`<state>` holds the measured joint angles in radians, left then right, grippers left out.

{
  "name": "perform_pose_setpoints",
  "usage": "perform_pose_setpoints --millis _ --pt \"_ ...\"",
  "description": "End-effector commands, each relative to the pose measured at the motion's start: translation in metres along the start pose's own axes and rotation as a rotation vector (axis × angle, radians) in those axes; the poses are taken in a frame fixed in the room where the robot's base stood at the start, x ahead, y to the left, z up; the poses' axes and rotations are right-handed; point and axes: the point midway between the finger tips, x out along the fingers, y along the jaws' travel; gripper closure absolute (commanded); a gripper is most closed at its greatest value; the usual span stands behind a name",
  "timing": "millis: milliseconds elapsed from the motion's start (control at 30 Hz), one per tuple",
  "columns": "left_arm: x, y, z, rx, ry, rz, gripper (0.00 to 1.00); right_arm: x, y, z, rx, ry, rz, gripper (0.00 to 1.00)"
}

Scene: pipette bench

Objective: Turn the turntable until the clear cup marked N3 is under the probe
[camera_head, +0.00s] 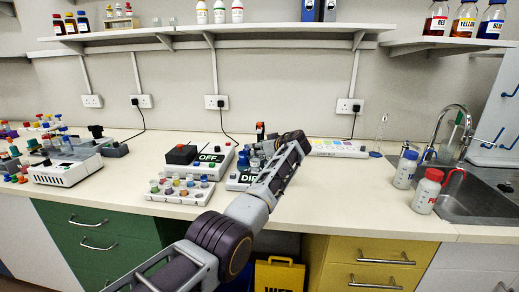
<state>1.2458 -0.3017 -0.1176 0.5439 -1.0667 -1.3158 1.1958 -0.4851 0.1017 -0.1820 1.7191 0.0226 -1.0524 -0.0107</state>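A white box labelled DIP (240,178) stands mid-bench, partly hidden behind my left arm. Small dark and bluish parts (255,161) show above it, beside a dark upright with a red top (260,128). I cannot clearly make out the turntable, the probe or the cup marked N3; my arm covers much of this spot. My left gripper (268,147) is at the far end of the arm, over the back of the DIP box. Its fingers are too small and too covered to tell open from shut. My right gripper is not in view.
Left of the DIP box are a box marked OFF (208,158) and a rack of coloured caps (180,190). A white machine (66,172) stands further left. At the right are two capped bottles (426,192), a sink (475,203) and a tap. Bare bench lies before the bottles.

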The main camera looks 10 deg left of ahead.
Motion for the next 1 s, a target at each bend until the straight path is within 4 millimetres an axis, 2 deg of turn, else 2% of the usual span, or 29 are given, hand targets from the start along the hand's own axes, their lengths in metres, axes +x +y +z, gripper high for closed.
perform_pose_setpoints --millis 567,1000 --pt "-0.006 0.000 0.000 0.000 0.000 0.000 0.54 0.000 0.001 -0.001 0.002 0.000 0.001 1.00" --pt "-0.041 0.001 0.001 0.000 0.000 0.001 0.54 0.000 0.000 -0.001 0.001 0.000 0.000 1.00"
